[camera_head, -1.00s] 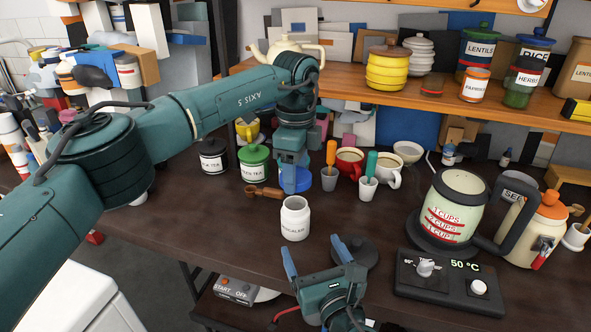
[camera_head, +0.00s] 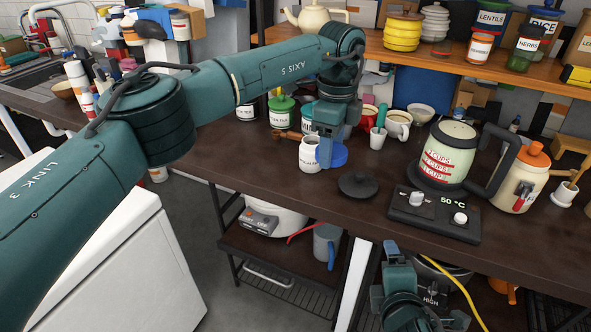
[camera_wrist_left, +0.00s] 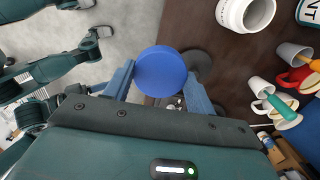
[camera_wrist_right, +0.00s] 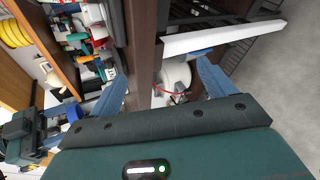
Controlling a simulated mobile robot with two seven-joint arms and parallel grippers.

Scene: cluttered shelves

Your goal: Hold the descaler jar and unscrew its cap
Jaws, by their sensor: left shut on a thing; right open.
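The white descaler jar (camera_head: 311,158) stands upright and uncapped on the dark table, its label partly hidden by my left gripper. In the left wrist view the jar (camera_wrist_left: 240,14) shows at the top, open mouth visible. My left gripper (camera_head: 326,152) is shut on a round blue cap (camera_head: 340,155), beside the jar's right side in the head view. In the left wrist view the cap (camera_wrist_left: 163,72) sits between the fingertips, apart from the jar. My right gripper (camera_head: 387,273) is open and empty, low in front of the table; its fingers show in the right wrist view (camera_wrist_right: 165,90).
A dark round lid (camera_head: 358,187) lies just right of the jar. Mugs and canisters crowd behind the jar. A lower shelf (camera_head: 270,262) holds an appliance and a grey mug (camera_head: 327,245).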

